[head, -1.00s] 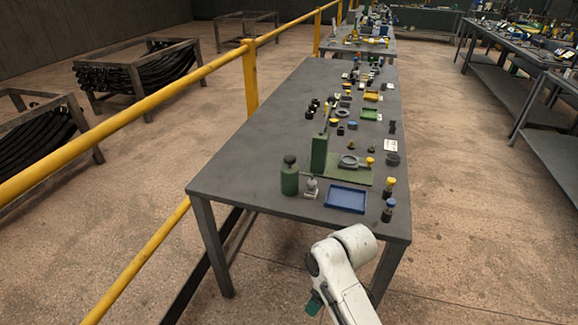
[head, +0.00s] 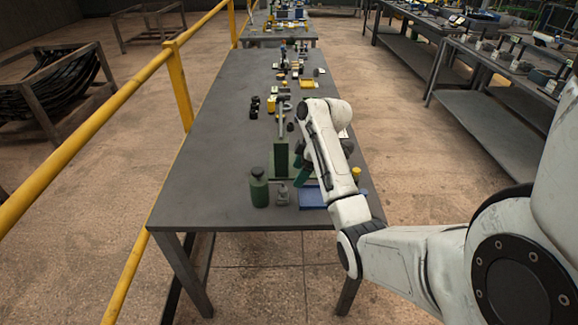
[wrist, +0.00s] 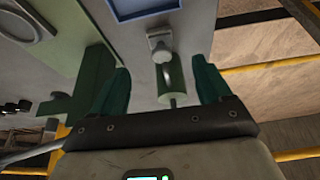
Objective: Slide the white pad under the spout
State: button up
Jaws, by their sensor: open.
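A small grey piece on a pale square base (head: 282,195) stands near the table's front edge; this base may be the white pad. It also shows in the wrist view (wrist: 158,42). A green bottle with a dark top (head: 259,188) stands just left of it; any spout on it is not clear. In the wrist view the bottle (wrist: 169,78) appears between the fingers. My gripper (wrist: 163,88) is open and empty, its green fingers apart. In the head view my gripper (head: 302,170) is above the table, right of the bottle, partly hidden by my arm.
A blue tray (head: 313,196) lies right of the grey piece, partly behind my arm. A green upright stand (head: 281,160) is behind it. Several small parts lie farther back on the grey table (head: 205,185). The table's left side is clear. A yellow rail (head: 120,95) runs along the left.

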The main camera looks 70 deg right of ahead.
aim_at(286, 193)
jog(key=shift+w+f, duration=0.1)
jog(key=shift+w, duration=0.05)
jog(key=x, duration=1)
jog(key=shift+f+p, duration=0.3)
jog(key=c, duration=1)
jog(key=o, duration=1)
jog(key=shift+r, duration=0.1)
jog(key=v, duration=1)
jog(key=shift+r+b, duration=0.3)
jog(key=shift+s, duration=0.2)
